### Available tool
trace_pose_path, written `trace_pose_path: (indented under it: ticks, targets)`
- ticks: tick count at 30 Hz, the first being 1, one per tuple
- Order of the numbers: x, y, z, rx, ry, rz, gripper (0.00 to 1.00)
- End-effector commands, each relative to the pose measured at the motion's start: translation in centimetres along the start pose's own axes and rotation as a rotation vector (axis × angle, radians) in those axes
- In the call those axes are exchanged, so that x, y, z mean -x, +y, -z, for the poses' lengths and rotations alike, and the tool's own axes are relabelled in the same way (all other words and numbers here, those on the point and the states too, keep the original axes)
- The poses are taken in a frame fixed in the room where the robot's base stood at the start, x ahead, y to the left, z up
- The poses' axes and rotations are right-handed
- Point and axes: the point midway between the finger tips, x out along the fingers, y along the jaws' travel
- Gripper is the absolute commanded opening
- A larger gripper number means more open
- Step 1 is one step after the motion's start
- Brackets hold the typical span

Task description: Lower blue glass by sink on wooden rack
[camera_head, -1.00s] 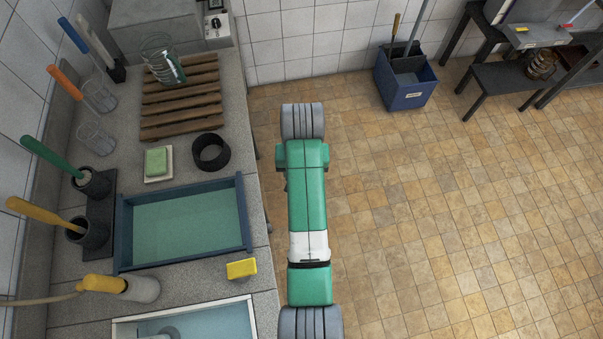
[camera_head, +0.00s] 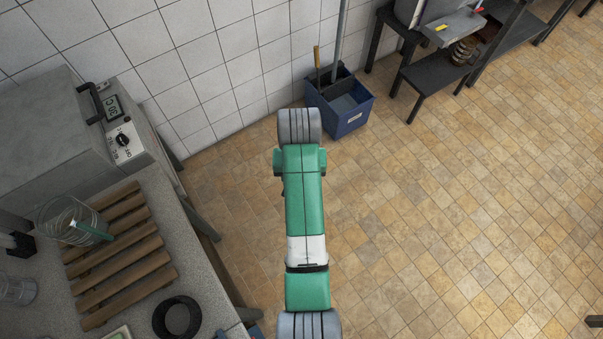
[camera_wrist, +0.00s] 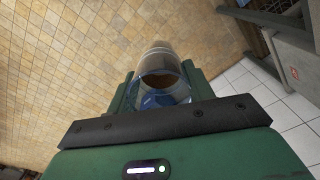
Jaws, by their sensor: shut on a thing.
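In the wrist view my gripper (camera_wrist: 160,88) is shut on a clear glass (camera_wrist: 160,65) with blue toward its near end. The glass mouth points away from the camera, with tiled floor behind it. My gripper does not show in the head view; only my green and grey arm does, stretched over the floor. The wooden rack (camera_head: 117,262) of slats lies on the grey counter at left, apart from my arm. A clear glass vessel (camera_head: 66,218) with a teal strip rests at the rack's back left. The sink is out of view.
A grey box with a dial (camera_head: 124,141) stands behind the rack. A black ring (camera_head: 177,317) lies in front of it. The front half of the rack is bare. A blue bucket (camera_head: 340,103) stands on the floor by the wall, and a dark bench (camera_head: 437,74) is at right.

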Motion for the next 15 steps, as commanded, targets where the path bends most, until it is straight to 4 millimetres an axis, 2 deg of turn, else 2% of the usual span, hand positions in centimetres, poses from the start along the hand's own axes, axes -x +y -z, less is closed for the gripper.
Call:
trace_pose_path:
  ticks: [1, 8, 11, 15]
  targets:
    - [0.4, -1.2, 0.1, 0.016, 0.001, 0.001, 0.25]
    - [0.5, -6.2, 0.1, 0.066, 0.003, 0.002, 0.25]
    - [0.5, -9.4, -0.2, 0.098, 0.004, 0.003, 0.25]
    - [0.5, -15.1, -1.3, 0.159, 0.004, 0.004, 0.25]
